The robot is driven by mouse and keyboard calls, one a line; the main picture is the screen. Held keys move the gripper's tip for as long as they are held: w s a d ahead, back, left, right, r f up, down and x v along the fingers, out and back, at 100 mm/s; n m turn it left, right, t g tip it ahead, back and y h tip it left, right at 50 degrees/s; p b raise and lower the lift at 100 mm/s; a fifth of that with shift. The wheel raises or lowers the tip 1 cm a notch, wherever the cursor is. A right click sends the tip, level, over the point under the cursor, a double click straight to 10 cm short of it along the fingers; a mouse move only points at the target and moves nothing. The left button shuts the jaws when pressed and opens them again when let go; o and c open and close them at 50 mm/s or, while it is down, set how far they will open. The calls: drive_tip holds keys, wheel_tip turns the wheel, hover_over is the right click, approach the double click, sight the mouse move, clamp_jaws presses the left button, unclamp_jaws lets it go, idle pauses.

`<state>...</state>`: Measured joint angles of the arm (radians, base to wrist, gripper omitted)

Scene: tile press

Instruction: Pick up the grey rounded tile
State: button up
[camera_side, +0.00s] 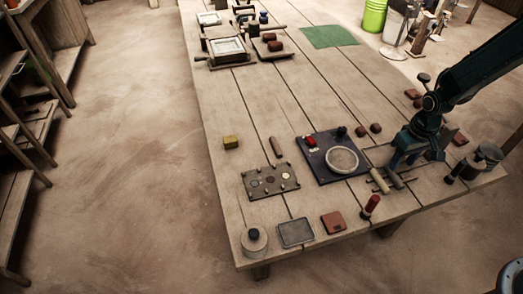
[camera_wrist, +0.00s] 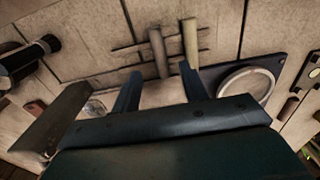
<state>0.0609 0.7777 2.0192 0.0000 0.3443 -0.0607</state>
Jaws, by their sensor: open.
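A flat grey piece with rounded corners (camera_side: 296,232) lies near the front edge of the table in the side view, and it looks like the grey rounded tile. My gripper (camera_side: 412,166) is to the right of it and farther back, above the table's right part, well apart from it. In the wrist view my gripper (camera_wrist: 157,75) shows two spread dark fingers with nothing between them. Beyond the fingertips lie two rod-like handles (camera_wrist: 158,52). I cannot make out the grey piece in the wrist view.
A dark board (camera_side: 322,171) with a pale disc lies left of my gripper. A reddish-brown tile (camera_side: 333,223), a red-topped upright tool (camera_side: 370,206) and a round pot (camera_side: 254,242) stand near the grey piece. A studded plate (camera_side: 270,181) lies behind it.

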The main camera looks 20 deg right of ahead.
sight(395, 175)
drive_tip(key=shift+f, duration=0.15)
drive_tip(key=shift+f, duration=2.5)
clamp_jaws()
